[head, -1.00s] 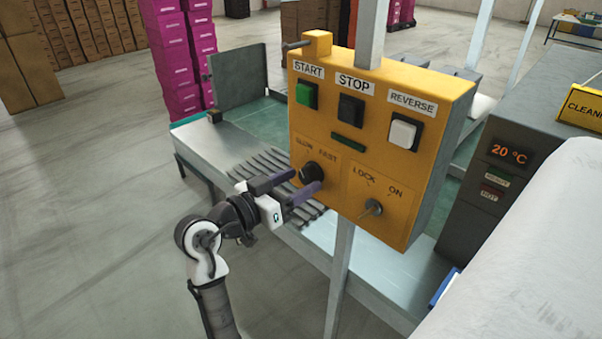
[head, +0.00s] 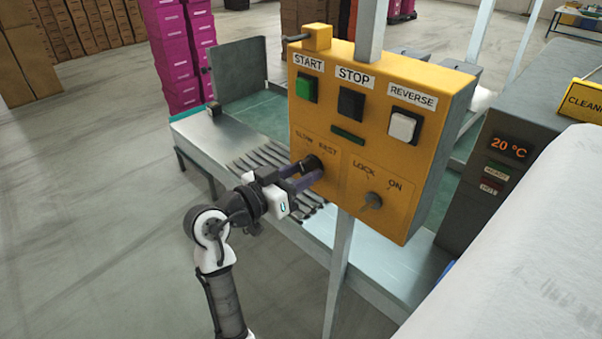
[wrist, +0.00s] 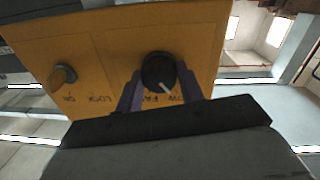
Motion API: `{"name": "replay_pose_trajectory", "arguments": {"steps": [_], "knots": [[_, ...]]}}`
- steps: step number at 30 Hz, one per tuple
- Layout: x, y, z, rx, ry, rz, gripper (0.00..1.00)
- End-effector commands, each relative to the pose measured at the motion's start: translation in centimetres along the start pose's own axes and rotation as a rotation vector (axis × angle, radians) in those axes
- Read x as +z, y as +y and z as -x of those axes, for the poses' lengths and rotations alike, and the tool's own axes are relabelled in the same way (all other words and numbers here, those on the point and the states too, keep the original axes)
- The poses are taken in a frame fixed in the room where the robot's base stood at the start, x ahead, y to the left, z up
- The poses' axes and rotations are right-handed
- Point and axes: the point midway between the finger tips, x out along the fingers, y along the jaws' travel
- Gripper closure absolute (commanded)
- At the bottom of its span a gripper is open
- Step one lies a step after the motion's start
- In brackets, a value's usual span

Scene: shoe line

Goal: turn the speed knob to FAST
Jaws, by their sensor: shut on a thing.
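The speed knob (head: 311,165) is a round black knob on the yellow control box (head: 338,205), below the words SLOW and FAST. My gripper (head: 306,178) is shut on it, with purple fingers on either side. The wrist view shows the knob (wrist: 157,68) between both fingers. Its white pointer slants down and right there, towards the SLOW side of the upside-down lettering. The fingers partly cover that lettering.
The LOCK/ON key switch (head: 373,201) is right of the knob. Green START (head: 306,88), black STOP (head: 350,104) and white REVERSE (head: 403,127) buttons sit above. A metal post (head: 341,270) runs below the box, and the conveyor table (head: 215,140) lies behind my arm.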

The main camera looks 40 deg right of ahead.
Motion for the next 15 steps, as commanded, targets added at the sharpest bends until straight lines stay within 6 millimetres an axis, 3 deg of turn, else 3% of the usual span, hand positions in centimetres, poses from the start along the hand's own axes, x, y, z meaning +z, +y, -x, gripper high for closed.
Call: {"name": "replay_pose_trajectory", "arguments": {"steps": [8, 15], "knots": [[0.40, -0.10, 0.06, -0.001, -0.006, -0.109, 0.85], [0.56, -0.19, 0.09, -0.006, -0.019, -0.306, 0.85]]}}
